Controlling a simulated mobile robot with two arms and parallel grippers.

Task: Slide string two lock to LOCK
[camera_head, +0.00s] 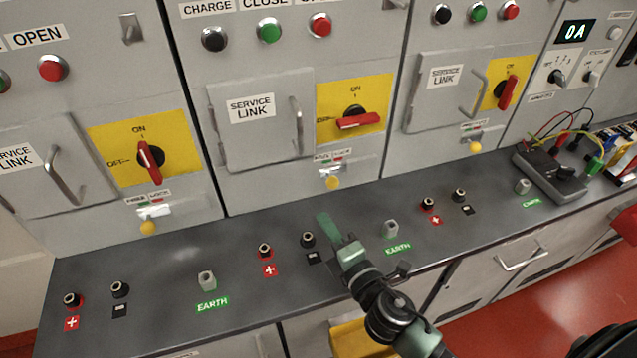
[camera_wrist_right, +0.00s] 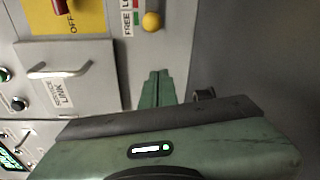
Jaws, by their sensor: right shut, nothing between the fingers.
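The string two lock is a small slide with a yellow knob (camera_head: 333,183), on the middle cabinet panel below its yellow switch plate (camera_head: 378,92). In the right wrist view the yellow knob (camera_wrist_right: 151,21) sits beside the word FREE on the FREE/LOCK label (camera_wrist_right: 127,18). The red switch handle (camera_head: 360,123) above it lies level, toward OFF. My right gripper (camera_head: 324,217) is shut and empty, in front of and below the knob and apart from it. Its green fingers (camera_wrist_right: 157,88) also show in the wrist view. My left gripper is out of view.
The grey bench top (camera_head: 230,250) under the gripper carries black sockets, among them one (camera_head: 308,239) close to the fingers, and an EARTH post (camera_head: 391,228). A SERVICE LINK door (camera_head: 258,130) with a handle is left of the switch. A meter with cables (camera_head: 550,175) stands at right.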

